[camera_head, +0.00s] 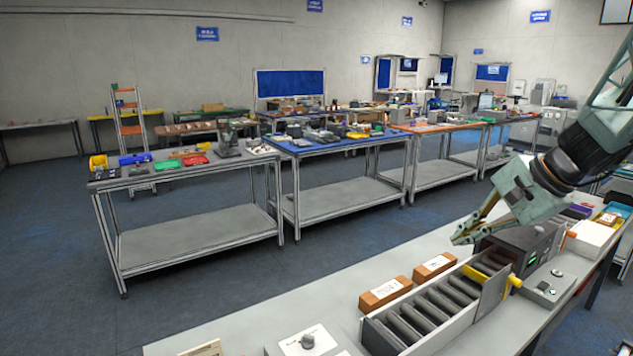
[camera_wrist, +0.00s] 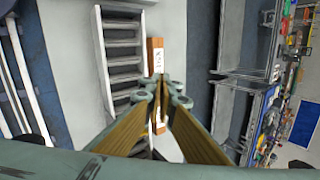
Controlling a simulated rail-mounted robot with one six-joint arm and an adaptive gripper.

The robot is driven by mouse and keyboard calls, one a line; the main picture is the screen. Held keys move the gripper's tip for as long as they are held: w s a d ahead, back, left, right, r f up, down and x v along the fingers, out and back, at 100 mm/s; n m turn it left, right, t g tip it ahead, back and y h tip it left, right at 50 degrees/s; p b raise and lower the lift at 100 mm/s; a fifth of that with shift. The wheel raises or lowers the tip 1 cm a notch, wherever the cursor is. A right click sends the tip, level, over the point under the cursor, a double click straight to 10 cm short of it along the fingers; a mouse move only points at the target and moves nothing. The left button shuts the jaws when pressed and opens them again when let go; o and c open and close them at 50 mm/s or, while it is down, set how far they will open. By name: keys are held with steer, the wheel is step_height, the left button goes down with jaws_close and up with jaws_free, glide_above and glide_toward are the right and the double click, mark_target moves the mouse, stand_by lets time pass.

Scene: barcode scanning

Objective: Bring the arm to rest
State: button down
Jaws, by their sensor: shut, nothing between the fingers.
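My gripper (camera_head: 463,236) hangs from my arm at the right of the head view, above the back edge of the near bench. It is shut and holds nothing. Its closed fingers also show in the wrist view (camera_wrist: 161,84), pointing towards the bench below. My arm comes in from the upper right of the head view, bent downward. The fingers are clear of the boxes and the roller unit below them.
Two brown labelled boxes (camera_head: 385,292) (camera_head: 434,266) lie beside a roller conveyor (camera_head: 430,309) under my gripper. A dark machine (camera_head: 524,245) with a green light and a grey button box (camera_head: 549,286) stand to the right.

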steer(key=s+a+r+n+g+h, duration=0.1)
steer(key=s+a+r+n, duration=0.2)
steer(key=s+a, duration=0.5)
steer(key=s+a+r+n+g, duration=0.1)
steer(key=s+a+r+n, duration=0.35)
steer(key=s, duration=0.65)
steer(key=s+a+n+h, duration=0.1)
steer(key=s+n+h, duration=0.2)
steer(key=s, duration=1.9)
steer(key=shift+a+f+n, duration=0.3)
steer(key=shift+a+n, duration=0.05)
steer(key=shift+n, duration=1.1)
